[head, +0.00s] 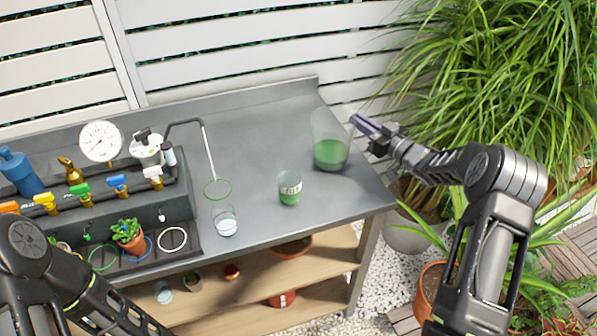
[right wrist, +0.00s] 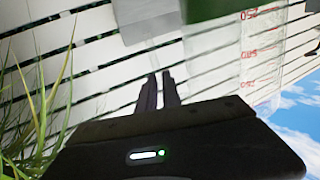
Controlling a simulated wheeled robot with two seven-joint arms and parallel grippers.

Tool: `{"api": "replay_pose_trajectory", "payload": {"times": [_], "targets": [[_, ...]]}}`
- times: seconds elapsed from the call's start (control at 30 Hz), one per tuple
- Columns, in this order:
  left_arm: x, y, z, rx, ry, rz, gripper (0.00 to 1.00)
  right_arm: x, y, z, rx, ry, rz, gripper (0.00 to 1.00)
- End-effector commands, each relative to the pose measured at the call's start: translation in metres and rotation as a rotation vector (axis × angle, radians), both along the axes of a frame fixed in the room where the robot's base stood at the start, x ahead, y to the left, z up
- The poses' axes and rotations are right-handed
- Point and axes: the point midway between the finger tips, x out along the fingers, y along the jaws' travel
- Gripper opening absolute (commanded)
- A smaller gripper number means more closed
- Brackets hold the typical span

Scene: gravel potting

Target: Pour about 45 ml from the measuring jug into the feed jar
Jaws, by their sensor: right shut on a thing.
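The measuring jug (head: 329,128), a large clear vessel with green liquid in its lower part, is at the bench's right end and looks about upright. Whether it touches the bench is unclear. My right gripper (head: 362,124) is at its upper right side, shut on it; the exact grip is hard to see. In the right wrist view the jug's clear wall (right wrist: 262,45) shows red marks beyond the closed fingers (right wrist: 158,92). The feed jar (head: 289,184), small and clear with a pale label and green liquid inside, stands left of and nearer than the jug. My left gripper is out of view.
A small glass of clear liquid (head: 225,222) stands left of the feed jar near the front edge. A dark valve manifold (head: 125,215) with a gauge (head: 100,141) and potted plant (head: 129,235) fills the left. Bench space around the jar is bare.

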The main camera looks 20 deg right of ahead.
Motion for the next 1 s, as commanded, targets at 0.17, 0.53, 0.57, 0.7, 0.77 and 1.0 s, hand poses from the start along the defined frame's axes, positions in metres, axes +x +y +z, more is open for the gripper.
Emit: {"api": "replay_pose_trajectory", "payload": {"times": [0.17, 0.53, 0.57, 0.7, 0.77, 1.0], "targets": [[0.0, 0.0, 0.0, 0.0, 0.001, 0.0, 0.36, -0.005, 0.014, 0.006, 0.001, -0.003, 0.084, 0.0], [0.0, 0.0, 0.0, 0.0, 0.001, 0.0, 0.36, -0.007, 0.017, 0.007, 0.002, -0.003, 0.102, 0.0], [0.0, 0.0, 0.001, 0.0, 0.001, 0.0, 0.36, -0.008, 0.017, 0.008, 0.0, -0.003, 0.104, 0.0], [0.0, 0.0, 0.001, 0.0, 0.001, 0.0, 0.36, -0.009, 0.019, 0.012, -0.021, -0.015, 0.106, 0.0], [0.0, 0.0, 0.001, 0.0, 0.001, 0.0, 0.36, -0.009, 0.02, 0.014, -0.036, -0.024, 0.108, 0.0], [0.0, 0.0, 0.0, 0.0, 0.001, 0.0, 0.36, -0.013, 0.027, 0.03, -0.136, -0.081, 0.108, 0.0]]}}
